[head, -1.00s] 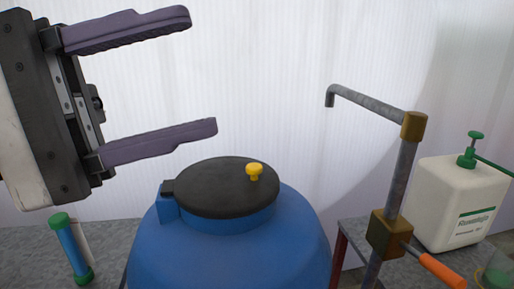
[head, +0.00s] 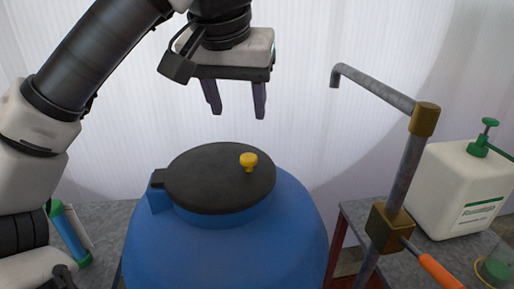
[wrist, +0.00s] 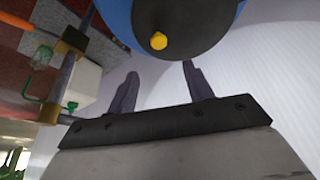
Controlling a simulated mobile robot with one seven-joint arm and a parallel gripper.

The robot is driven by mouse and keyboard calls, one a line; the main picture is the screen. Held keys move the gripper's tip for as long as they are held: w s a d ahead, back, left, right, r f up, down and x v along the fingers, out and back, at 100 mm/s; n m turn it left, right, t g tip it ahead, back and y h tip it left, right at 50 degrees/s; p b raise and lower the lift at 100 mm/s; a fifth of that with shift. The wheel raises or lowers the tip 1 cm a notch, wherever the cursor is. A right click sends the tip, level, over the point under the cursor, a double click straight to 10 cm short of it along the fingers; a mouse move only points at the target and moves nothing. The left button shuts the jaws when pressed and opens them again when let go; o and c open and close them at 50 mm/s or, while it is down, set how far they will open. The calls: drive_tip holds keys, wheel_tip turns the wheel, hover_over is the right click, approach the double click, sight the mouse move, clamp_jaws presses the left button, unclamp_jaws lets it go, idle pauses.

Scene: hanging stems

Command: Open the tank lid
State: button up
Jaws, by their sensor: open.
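The blue tank (head: 225,250) stands in the middle of the head view. Its round black lid (head: 205,180) lies flat and closed on top, with a hinge block at its left edge. A yellow knob (head: 248,161) stands on the lid's right side. My gripper (head: 237,113) is open and empty, fingers pointing down, above and behind the lid and apart from it. In the wrist view the lid (wrist: 190,22) and the yellow knob (wrist: 158,41) show at the top, beyond the open fingers (wrist: 158,80).
A grey standpipe (head: 400,180) with an orange handle (head: 440,270) rises right of the tank. A white pump canister (head: 455,190) stands on the right table. A blue and green tube (head: 70,236) is at the left, partly behind my arm. A pale ribbed wall is behind.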

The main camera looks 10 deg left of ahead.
sight(249, 157)
drive_tip(key=p+x, duration=0.1)
drive_tip(key=x, duration=1.1)
drive_tip(key=shift+w+f+p, duration=0.15)
drive_tip(key=shift+f+p, duration=0.1)
drive_tip(key=shift+p, duration=0.15)
clamp_jaws()
